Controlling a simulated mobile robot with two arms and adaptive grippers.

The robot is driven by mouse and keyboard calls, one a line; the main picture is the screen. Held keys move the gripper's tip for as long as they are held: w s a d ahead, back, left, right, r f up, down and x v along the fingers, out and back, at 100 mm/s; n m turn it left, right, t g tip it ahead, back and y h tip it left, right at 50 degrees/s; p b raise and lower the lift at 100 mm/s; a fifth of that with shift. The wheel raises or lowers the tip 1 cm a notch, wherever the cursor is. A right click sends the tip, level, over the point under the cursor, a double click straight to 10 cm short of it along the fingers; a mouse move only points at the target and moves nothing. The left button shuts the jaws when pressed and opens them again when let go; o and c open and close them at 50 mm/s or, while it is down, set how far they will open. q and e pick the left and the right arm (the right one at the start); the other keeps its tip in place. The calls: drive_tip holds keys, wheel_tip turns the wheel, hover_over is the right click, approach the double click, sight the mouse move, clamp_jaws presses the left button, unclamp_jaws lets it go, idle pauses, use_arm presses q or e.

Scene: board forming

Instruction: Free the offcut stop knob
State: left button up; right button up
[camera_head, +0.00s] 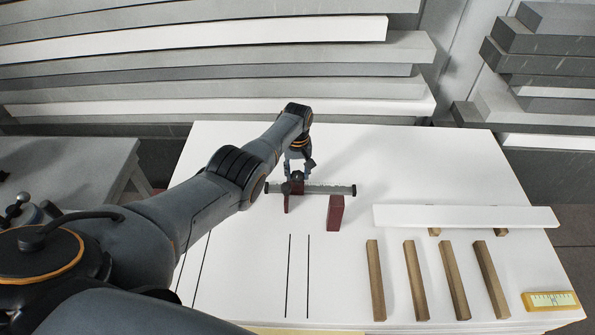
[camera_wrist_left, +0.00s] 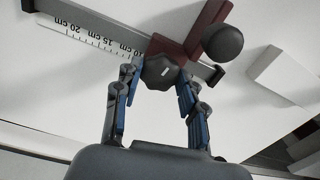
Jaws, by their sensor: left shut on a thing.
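A dark, many-sided knob (camera_wrist_left: 160,72) sits between the fingertips of my left gripper (camera_wrist_left: 157,78) in the wrist view. The fingers are shut on its sides. The knob is over a grey rail with a centimetre scale (camera_wrist_left: 88,37), next to a dark red stop block (camera_wrist_left: 192,38). A dark round ball (camera_wrist_left: 222,43) is just to the right of the knob. In the head view my left gripper (camera_head: 298,172) reaches down to the rail (camera_head: 328,189), and the knob is too small there to make out well. My right gripper is not in view.
A second red block (camera_head: 335,212) stands under the rail's right part. A white board (camera_head: 465,216) lies on wooden pieces at the right, near several wooden battens (camera_head: 416,280) and a yellow scale (camera_head: 550,300). The white table (camera_head: 420,160) is clear behind the rail.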

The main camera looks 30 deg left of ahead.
sight(298, 174)
use_arm(q)
drive_tip(key=shift+n, duration=1)
drive_tip(key=o, duration=1.2)
drive_tip(key=shift+c, duration=0.2)
drive_tip(key=shift+r, duration=0.1)
wheel_tip(298, 174, up, 12)
